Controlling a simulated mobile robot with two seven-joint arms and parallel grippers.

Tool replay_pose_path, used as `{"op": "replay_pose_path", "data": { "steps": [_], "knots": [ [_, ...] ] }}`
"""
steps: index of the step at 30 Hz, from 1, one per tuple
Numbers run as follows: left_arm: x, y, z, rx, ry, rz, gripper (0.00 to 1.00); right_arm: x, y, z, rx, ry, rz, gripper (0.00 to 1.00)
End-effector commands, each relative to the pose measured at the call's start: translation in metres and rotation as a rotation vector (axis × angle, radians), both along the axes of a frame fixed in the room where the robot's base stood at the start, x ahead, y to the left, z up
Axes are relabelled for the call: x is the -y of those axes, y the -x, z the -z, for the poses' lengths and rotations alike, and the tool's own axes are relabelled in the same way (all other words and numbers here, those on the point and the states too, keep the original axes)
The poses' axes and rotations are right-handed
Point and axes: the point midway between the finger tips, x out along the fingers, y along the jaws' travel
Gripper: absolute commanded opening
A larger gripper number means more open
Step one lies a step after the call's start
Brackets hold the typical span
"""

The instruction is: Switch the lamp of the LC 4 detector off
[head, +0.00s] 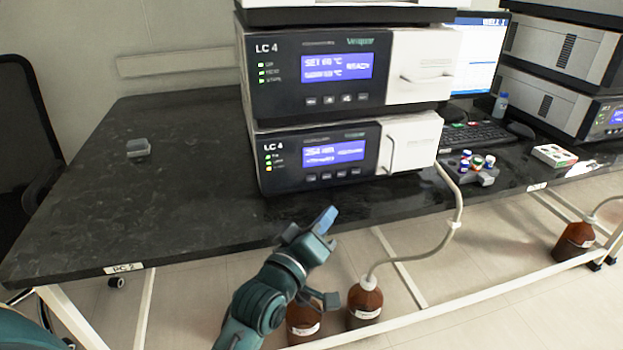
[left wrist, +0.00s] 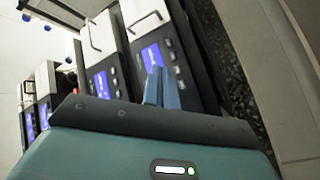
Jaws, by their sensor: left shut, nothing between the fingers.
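The LC 4 detector (head: 290,157) is the lowest unit of the stack, with a dark front panel, a blue lit screen (head: 334,152), a row of small buttons (head: 334,175) below it and a white door at its right. Two of its left indicators are green and the lowest is orange. It also shows in the left wrist view, where its screen (left wrist: 152,57) is lit. My left gripper (head: 325,219) is shut and empty, in front of and below the detector's buttons, apart from the panel. Its blue fingers (left wrist: 160,88) show in the left wrist view. My right gripper is out of view.
Another LC 4 unit (head: 290,75) sits on top of the detector. A grey vial rack (head: 484,179) with several vials and a keyboard (head: 475,135) are to the right. Brown bottles (head: 364,302) stand below the bench edge, with a tube (head: 458,205) rising. The left bench top (head: 190,190) is mostly clear.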

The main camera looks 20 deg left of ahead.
Motion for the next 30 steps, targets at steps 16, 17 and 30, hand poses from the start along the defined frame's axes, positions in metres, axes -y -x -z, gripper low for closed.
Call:
{"op": "replay_pose_path", "data": {
  "steps": [16,17,30],
  "knots": [
    [-0.033,-0.048,0.003,0.002,-0.006,-0.001,0.00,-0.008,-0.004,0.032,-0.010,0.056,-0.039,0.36],
    [-0.035,-0.051,0.003,0.001,-0.006,-0.002,0.00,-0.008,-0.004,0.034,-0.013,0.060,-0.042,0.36],
    [-0.050,-0.073,0.000,-0.002,-0.003,-0.001,0.00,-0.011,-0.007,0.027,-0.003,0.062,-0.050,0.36]
  ]
}}
